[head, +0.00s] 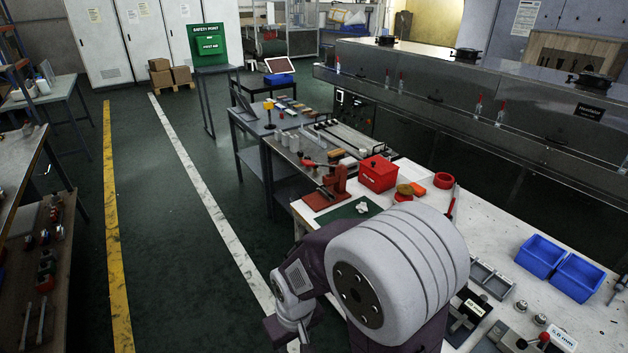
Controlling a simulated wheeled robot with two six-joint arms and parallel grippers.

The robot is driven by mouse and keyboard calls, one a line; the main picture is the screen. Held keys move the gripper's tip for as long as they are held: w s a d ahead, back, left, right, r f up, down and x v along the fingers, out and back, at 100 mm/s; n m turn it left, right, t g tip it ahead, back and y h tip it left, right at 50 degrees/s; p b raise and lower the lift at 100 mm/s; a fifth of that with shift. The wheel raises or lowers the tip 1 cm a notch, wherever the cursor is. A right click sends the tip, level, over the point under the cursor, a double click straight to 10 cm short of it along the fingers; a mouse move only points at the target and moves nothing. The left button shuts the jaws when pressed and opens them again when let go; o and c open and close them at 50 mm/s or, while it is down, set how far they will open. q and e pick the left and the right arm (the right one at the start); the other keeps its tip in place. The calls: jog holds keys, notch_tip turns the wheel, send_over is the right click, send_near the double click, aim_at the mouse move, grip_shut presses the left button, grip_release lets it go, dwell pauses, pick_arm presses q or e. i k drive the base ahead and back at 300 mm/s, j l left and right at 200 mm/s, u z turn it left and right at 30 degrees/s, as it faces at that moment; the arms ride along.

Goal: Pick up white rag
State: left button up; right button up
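A small crumpled white piece (362,207), which looks like the white rag, lies on a green mat (348,212) on the workbench (467,217). The mat is near the bench's left edge, just above my large grey arm joint in the picture. One of my arms comes in from the bottom and bends to the left beside the bench. I see no gripper fingers on it, and neither gripper shows in this view. My arm hides part of the bench.
On the bench are a red press (333,186), a red box (378,173), two blue bins (559,264) and small tools. A metal dryer (480,100) runs behind it. A wooden-topped bench (40,262) stands at left. The floor (185,250) between the benches is clear.

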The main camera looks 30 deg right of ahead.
aim_at(362, 207)
jog(key=i+z, duration=0.4)
jog(key=i, duration=0.15)
jog(key=i+j+z, duration=0.1)
jog(key=i+z, duration=0.3)
jog(key=i, duration=0.2)
jog(key=i+j+z, duration=0.35)
jog(key=i, duration=0.2)
jog(key=i+z, duration=1)
jog(key=k+j, duration=0.05)
jog(key=k, duration=0.05)
